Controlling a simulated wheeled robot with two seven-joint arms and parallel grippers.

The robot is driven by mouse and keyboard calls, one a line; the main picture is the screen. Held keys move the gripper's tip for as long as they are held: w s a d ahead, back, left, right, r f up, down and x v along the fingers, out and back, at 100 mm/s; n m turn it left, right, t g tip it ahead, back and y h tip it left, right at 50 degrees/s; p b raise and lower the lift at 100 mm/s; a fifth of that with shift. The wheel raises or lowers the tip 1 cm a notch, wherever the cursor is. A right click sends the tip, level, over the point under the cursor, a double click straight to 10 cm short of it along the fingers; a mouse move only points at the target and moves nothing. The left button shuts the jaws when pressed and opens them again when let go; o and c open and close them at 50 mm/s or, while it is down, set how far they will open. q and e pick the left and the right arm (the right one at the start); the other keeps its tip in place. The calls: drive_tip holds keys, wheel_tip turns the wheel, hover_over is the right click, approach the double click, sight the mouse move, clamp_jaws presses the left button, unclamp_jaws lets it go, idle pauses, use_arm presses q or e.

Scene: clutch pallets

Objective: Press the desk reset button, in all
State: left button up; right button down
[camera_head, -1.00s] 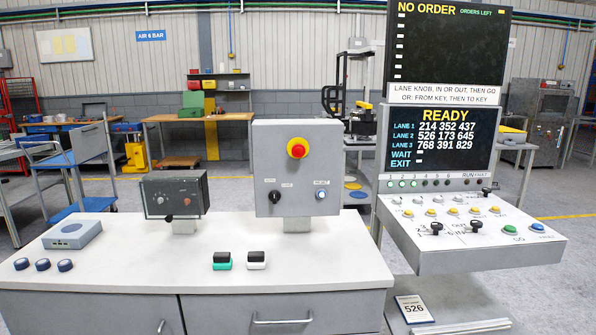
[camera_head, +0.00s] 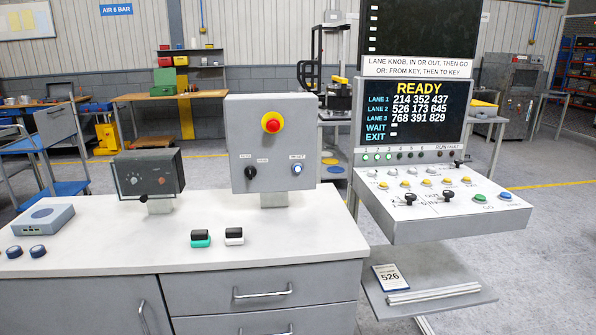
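A grey upright box (camera_head: 240,145) stands on the desk (camera_head: 120,262). It carries a red mushroom button (camera_head: 271,122) on a yellow ring, a black knob (camera_head: 250,173) at lower left, and a small round blue-white button (camera_head: 297,169) at lower right. The small label above the blue-white button seems to read RESET. Nothing touches or covers this button. Neither of my grippers is in view.
A sloped console (camera_head: 420,226) with coloured buttons and black knobs stands right of the desk under a READY screen (camera_head: 415,112). A dark control box (camera_head: 147,174), green and black-white blocks (camera_head: 200,238), and a grey-blue box (camera_head: 40,218) are on the desk. The desk's front middle is clear.

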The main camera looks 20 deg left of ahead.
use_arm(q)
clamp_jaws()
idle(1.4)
